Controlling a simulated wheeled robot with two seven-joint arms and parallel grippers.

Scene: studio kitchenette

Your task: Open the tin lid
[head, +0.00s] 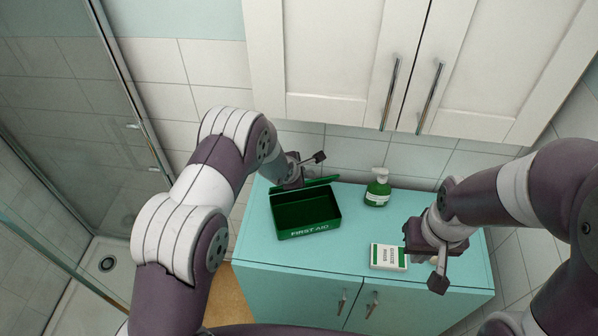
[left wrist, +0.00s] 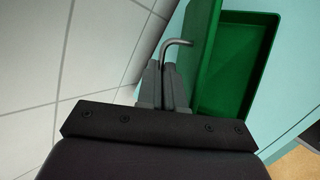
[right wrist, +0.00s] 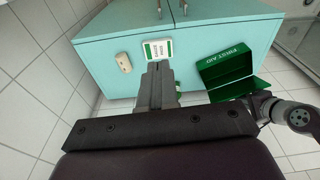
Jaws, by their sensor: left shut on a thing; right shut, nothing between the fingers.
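The green first aid tin (head: 308,235) stands on the teal cabinet, its inside showing dark and empty. Its lid (head: 318,182) is raised at the back edge. In the left wrist view the lid (left wrist: 192,45) stands beside the green tray-like inside of the tin (left wrist: 228,70). My left gripper (left wrist: 166,72) is shut on a bent grey metal handle (left wrist: 178,43) at the lid; in the head view the left arm reaches behind the tin and its fingertips are mostly hidden. My right gripper (head: 438,280) is shut and empty, above the cabinet's front right, apart from the tin.
A white and green box (head: 388,257) lies near the right gripper. A green pump bottle (head: 378,188) stands at the back. A beige item (right wrist: 123,62) lies beside the box in the right wrist view. White wall cupboards (head: 400,65) hang above; a glass shower screen (head: 75,90) is left.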

